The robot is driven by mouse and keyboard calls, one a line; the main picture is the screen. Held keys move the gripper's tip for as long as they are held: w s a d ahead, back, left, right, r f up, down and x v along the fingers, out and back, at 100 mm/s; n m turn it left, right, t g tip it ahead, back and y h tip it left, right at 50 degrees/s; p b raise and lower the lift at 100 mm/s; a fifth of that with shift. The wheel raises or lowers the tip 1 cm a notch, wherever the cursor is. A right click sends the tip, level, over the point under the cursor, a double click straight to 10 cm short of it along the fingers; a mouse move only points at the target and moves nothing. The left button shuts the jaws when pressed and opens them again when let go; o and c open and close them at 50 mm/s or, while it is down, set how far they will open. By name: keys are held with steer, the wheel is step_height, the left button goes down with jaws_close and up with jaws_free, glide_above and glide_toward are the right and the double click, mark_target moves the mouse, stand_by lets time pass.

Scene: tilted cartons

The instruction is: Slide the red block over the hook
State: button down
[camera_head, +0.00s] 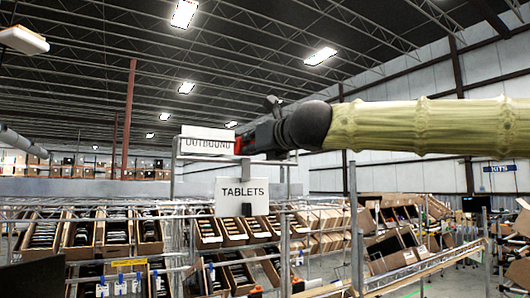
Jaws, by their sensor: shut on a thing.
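My arm reaches in from the right, and my dark gripper (246,146) points left, seen from the side. It is shut on the red block (238,146), of which only a narrow red strip shows at the fingertips. The block is in front of or beside the right end of the white OUTBOUND sign (205,133); whether they touch I cannot tell. I cannot make out the hook clearly. A small dark grey piece (247,209) shows at the lower part of the white TABLETS sign (229,186), below the gripper.
A metal rack with upright posts (354,230) and rails stands below and around the gripper. Tilted cartons (82,232) fill its shelves. More cartons (390,247) stand at the right. The space above the gripper is open up to the ceiling.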

steer(key=shift+s+a, duration=0.1)
steer(key=c, duration=1.5)
jaws_free()
steer(key=shift+a, duration=0.1)
steer(key=shift+d, duration=0.2)
steer(key=v, duration=1.1)
steer(key=shift+s+d, duration=0.15)
steer(key=shift+s, duration=0.25)
